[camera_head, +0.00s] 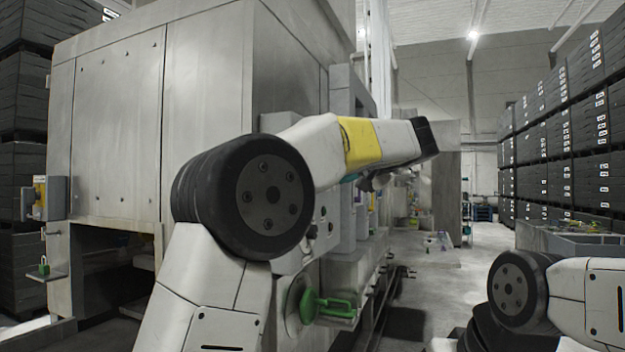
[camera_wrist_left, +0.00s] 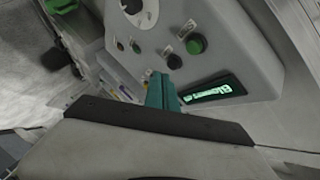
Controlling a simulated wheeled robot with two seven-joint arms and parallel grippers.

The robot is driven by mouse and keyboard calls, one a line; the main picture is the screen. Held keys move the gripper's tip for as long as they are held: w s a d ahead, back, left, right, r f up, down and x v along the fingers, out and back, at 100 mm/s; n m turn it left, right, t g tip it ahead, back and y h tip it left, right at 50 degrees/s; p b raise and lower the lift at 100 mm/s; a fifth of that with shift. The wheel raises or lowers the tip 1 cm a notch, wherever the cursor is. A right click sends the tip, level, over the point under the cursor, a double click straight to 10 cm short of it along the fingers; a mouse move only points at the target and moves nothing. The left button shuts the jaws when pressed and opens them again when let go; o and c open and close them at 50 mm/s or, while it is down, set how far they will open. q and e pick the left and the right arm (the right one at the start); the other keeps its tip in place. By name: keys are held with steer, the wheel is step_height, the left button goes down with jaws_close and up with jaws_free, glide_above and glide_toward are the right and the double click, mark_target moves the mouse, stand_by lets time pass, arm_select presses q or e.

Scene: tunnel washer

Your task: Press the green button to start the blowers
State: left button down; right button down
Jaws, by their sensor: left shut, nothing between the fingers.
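In the left wrist view a grey control panel (camera_wrist_left: 235,50) carries a round green button (camera_wrist_left: 197,43). A dark round button (camera_wrist_left: 174,61) sits just below and left of it. My left gripper (camera_wrist_left: 160,82) has teal fingers that are shut and empty. Their tips appear just below the dark button and lower left of the green one; I cannot tell whether they touch the panel. In the head view my left arm crosses in front of the machine and hides much of the panel (camera_head: 327,222); the gripper's tips are not clear there. My right gripper is out of view.
A lit green label (camera_wrist_left: 210,92) and a round dial (camera_wrist_left: 140,12) are on the panel. A green handle (camera_head: 330,305) sticks out from the machine (camera_head: 115,130) below. An aisle (camera_head: 435,275) runs along its right side, with stacked dark crates (camera_head: 565,130) opposite.

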arm_select(q)
steer(key=w+a, duration=0.2)
steer(key=a, duration=0.3)
steer(key=shift+a, duration=0.4)
steer(key=shift+a, duration=0.15)
stand_by(1.6)
steer(key=shift+a, duration=0.3)
steer(key=shift+w+a, duration=0.25)
steer(key=shift+a, duration=0.25)
stand_by(0.7)
steer(key=shift+d, duration=0.1)
steer(key=shift+s+d, duration=0.3)
steer(key=shift+d, duration=0.5)
steer(key=d, duration=0.1)
steer(key=s+d, duration=0.1)
steer(key=d, duration=0.2)
steer(key=shift+s+d, duration=0.3)
steer(key=shift+d, duration=0.1)
